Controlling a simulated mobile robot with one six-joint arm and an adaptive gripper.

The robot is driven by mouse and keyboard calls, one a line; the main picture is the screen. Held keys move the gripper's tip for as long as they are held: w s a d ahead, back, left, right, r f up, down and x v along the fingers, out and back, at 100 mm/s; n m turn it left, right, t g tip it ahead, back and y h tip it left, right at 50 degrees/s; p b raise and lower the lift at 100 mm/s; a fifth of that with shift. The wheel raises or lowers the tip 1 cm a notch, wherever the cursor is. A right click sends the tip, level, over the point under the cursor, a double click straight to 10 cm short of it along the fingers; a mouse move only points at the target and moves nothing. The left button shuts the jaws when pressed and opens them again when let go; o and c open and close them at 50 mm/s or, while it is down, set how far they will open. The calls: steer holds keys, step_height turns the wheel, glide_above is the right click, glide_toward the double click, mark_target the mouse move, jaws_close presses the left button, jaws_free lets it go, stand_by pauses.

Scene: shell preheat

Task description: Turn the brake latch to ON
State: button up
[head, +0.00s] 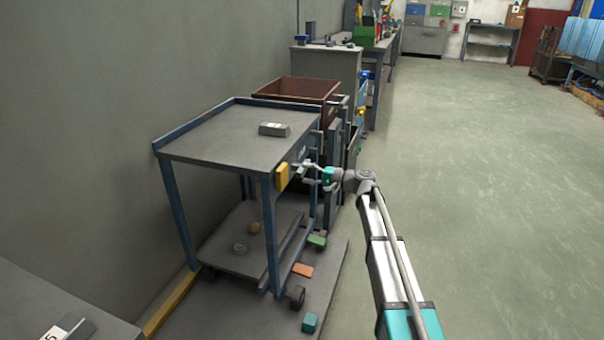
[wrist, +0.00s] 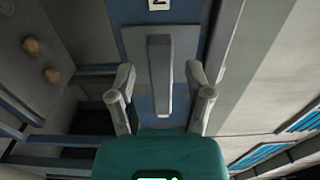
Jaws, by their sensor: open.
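The brake latch (wrist: 159,72) is a grey bar on a blue-grey plate, seen close up in the wrist view. It runs lengthwise up the picture. A white label (wrist: 159,4) with a dark character, cut off by the top edge, sits beyond its far end. My gripper (wrist: 160,84) is open, with one finger on each side of the bar and a visible gap on both sides. In the head view my gripper (head: 312,168) is at the right side of the blue-framed cart (head: 225,135), and the latch is too small to make out there.
A yellow block (head: 282,177) is on the cart's corner close to my gripper. A grey block (head: 274,129) lies on the cart top. A brown bin (head: 310,88) stands behind the cart. Small coloured blocks lie low by the wheels. The floor (head: 480,200) to the right is clear.

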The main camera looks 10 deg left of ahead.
steer(key=s+d, duration=0.2)
steer(key=d, duration=0.7)
steer(key=shift+d, duration=0.2)
steer(key=s+d+f+n+g+h+p, duration=0.1)
steer(key=s+d+f+h+p, duration=0.15)
steer(key=s+f+h, duration=0.45)
steer(key=s+d+f+n+g+h+p, duration=0.1)
steer(key=s+d+f+h, duration=0.2)
steer(key=s, duration=0.8)
steer(key=s+d+f+g+h+p, duration=0.1)
steer(key=s+d+h+p, duration=0.3)
steer(key=s+d+h, duration=0.7)
step_height(320, 180, up, 37)
steer(key=s+d+y+p, duration=0.2)
steer(key=s+y+p, duration=0.1)
steer(key=p, duration=3.4)
steer(key=shift+d, duration=0.1)
